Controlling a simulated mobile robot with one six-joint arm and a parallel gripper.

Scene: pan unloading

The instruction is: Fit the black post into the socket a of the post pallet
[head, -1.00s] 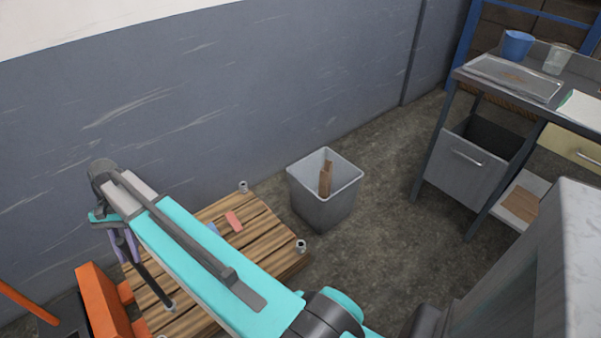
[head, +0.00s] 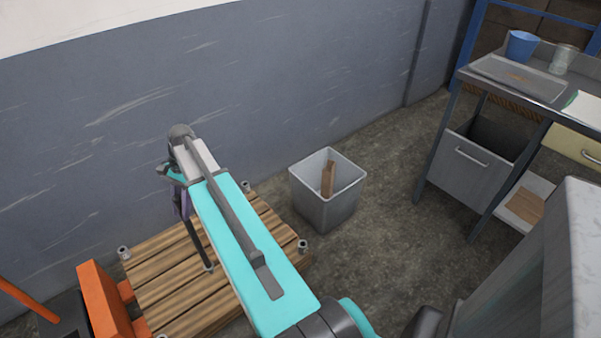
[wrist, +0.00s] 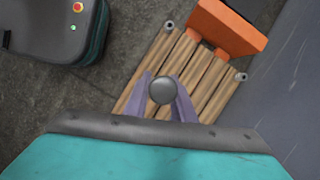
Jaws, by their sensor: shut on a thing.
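The wooden post pallet (head: 165,290) lies on the floor by the wall. Grey ring-like sockets stand at its corners: one at the left (head: 124,252), one at the far side (head: 246,187), one at the right (head: 302,246). I cannot tell which is socket a. My gripper (head: 180,206) is shut on the black post (head: 197,243), which hangs down, slightly tilted in the head view, over the pallet. In the wrist view the post (wrist: 162,90) shows end-on between the purple fingers. Its lower end is hidden there. Two sockets (wrist: 169,25) (wrist: 241,76) show beyond it.
An orange object (head: 103,300) stands against the pallet's left side. A grey bin (head: 327,200) with wood in it stands right of the pallet. A workbench (head: 510,80) is at the right. Floor between bin and bench is clear. My arm hides part of the pallet.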

